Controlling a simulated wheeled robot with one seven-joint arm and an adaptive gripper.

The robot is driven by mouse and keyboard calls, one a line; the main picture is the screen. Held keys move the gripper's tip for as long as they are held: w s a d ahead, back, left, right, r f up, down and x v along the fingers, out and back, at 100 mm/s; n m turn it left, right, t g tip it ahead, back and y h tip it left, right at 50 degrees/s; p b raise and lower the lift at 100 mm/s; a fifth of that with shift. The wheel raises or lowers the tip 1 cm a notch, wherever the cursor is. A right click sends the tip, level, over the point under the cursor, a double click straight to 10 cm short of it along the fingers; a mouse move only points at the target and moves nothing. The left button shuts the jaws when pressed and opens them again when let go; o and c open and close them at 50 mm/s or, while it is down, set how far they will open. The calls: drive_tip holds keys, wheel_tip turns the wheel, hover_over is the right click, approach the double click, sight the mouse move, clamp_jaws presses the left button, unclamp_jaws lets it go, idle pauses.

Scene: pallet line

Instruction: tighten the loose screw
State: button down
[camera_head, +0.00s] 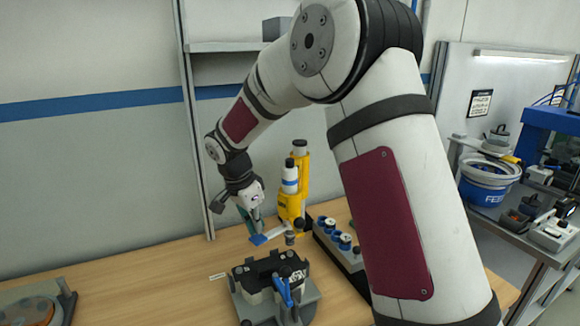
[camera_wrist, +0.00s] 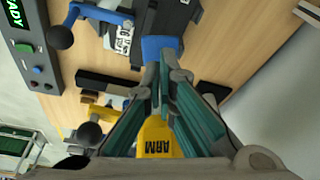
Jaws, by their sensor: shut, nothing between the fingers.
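My gripper (camera_head: 256,226) points down over the bench in the head view. Its green-padded fingers are shut and empty in the wrist view (camera_wrist: 164,80). A blue block (camera_head: 258,240) lies just by the fingertips; it also shows in the wrist view (camera_wrist: 158,47), and I cannot tell whether they touch. A yellow upright tool (camera_head: 291,205) with a white and blue part stands close behind and right of the gripper. A grey fixture (camera_head: 308,300) with a dark part (camera_head: 262,270) and a blue handle (camera_head: 283,291) sits in front, below the gripper. I cannot make out the loose screw.
A dark rack (camera_head: 331,250) with blue and white pieces stands right of the tool. Another grey fixture (camera_head: 58,310) is at the bench's left front. A control box with a green display (camera_wrist: 30,40) shows in the wrist view. Bare wood (camera_head: 150,270) lies left.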

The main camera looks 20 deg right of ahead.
sight(256, 240)
drive_tip(key=shift+f, duration=0.1)
drive_tip(key=shift+a+b+x, duration=0.2)
drive_tip(key=shift+b+x, duration=0.15)
drive_tip(key=shift+x, duration=0.6)
drive_tip(key=shift+a+b+x, duration=0.2)
drive_tip(key=shift+b+x, duration=0.1)
drive_tip(key=shift+x, duration=0.65)
drive_tip(key=shift+a+b+x, duration=0.25)
drive_tip(key=shift+b+x, duration=0.1)
drive_tip(key=shift+x, duration=0.55)
drive_tip(key=shift+s+f, duration=0.25)
drive_tip(key=shift+f, duration=0.15)
drive_tip(key=shift+r+b, duration=0.2)
drive_tip(key=shift+b, duration=0.15)
drive_tip(key=shift+w+d+r+p+v, duration=0.1)
drive_tip(key=shift+d+p+v, duration=0.25)
drive_tip(key=shift+v, duration=1.15)
drive_tip(key=shift+w+d+r+p+v, duration=0.1)
drive_tip(key=shift+d+p+v, duration=0.25)
drive_tip(key=shift+v, duration=1.1)
drive_tip(key=shift+w+d+r+p+v, duration=0.1)
drive_tip(key=shift+d+p+v, duration=0.25)
drive_tip(key=shift+v, duration=1.15)
